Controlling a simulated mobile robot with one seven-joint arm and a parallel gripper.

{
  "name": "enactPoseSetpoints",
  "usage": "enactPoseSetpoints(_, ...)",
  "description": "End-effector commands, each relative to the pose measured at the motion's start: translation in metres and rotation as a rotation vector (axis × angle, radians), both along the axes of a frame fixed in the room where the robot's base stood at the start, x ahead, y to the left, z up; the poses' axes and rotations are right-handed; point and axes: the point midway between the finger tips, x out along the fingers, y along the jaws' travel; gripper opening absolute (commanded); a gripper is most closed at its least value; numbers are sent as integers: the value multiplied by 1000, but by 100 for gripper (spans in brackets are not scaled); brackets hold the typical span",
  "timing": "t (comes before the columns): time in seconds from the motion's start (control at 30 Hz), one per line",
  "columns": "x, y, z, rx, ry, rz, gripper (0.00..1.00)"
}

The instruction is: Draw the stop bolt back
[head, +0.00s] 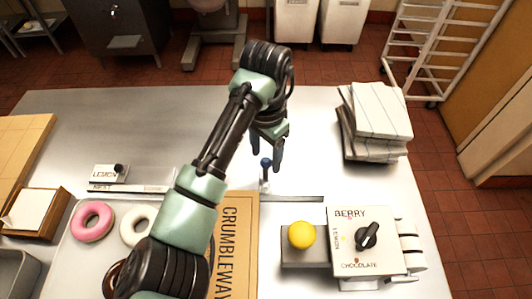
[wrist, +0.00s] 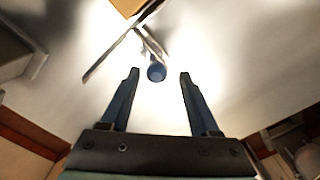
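The stop bolt appears as a small dark-blue ball knob (head: 265,162) on a short stem, standing by a thin metal rail (head: 295,198) on the steel table. My gripper (head: 279,166) points down just beside the knob in the head view, empty. In the wrist view my gripper (wrist: 159,74) has its two fingers spread wide. The blue knob (wrist: 156,73) shows between the fingertips there, with clear gaps on both sides and no contact seen. I cannot tell whether the knob is level with the tips or beyond them. The stem runs back from it to a metal bracket.
A control box (head: 345,250) with a black dial and a yellow button (head: 302,235) stand at front right. A cardboard box (head: 239,240) lies left of the rail. A donut tray (head: 70,252) is at left, partly behind my arm. Stacked flat boxes (head: 380,112) stand at back right.

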Motion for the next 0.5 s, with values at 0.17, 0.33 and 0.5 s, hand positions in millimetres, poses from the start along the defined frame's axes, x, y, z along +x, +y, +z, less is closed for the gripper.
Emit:
enactPoseSetpoints(0.17, -1, 0, -1, 0, 3, 0, 62)
enactPoseSetpoints(0.33, 0, 0, 8, -1, 2, -1, 62)
enactPoseSetpoints(0.5, 0, 0, 40, 1, -1, -2, 62)
